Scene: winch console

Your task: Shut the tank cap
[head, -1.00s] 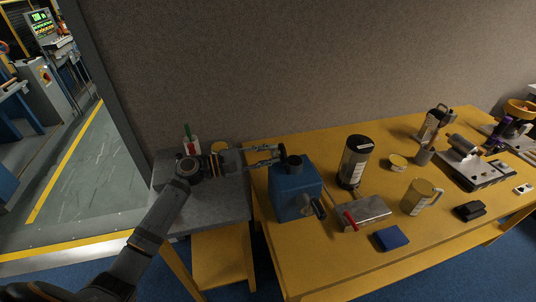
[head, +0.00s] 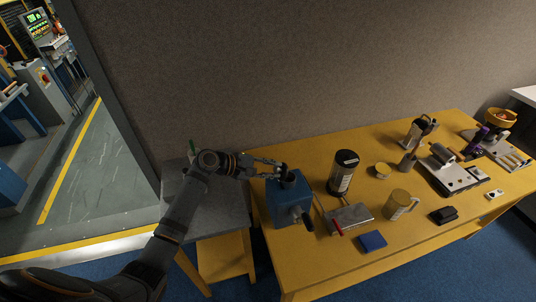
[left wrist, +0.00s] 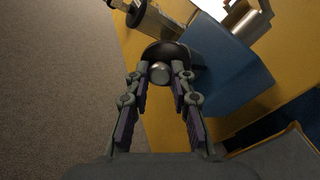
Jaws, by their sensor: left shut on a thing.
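The blue tank (head: 287,208) stands at the left end of the yellow table. Its dark round top (head: 290,177) is partly hidden by my left gripper (head: 280,169). In the left wrist view the tank's blue side (left wrist: 215,65) shows at the right. A dark round cap (left wrist: 160,50) with a silver knob (left wrist: 160,72) lies between the fingertips of my left gripper (left wrist: 157,77). The fingers are apart, one on each side, and shut on the cap. I cannot tell how the cap sits on the tank's neck. My right gripper is not in view.
A grey side stand (head: 218,212) is at the left. A wall (head: 300,70) runs behind.

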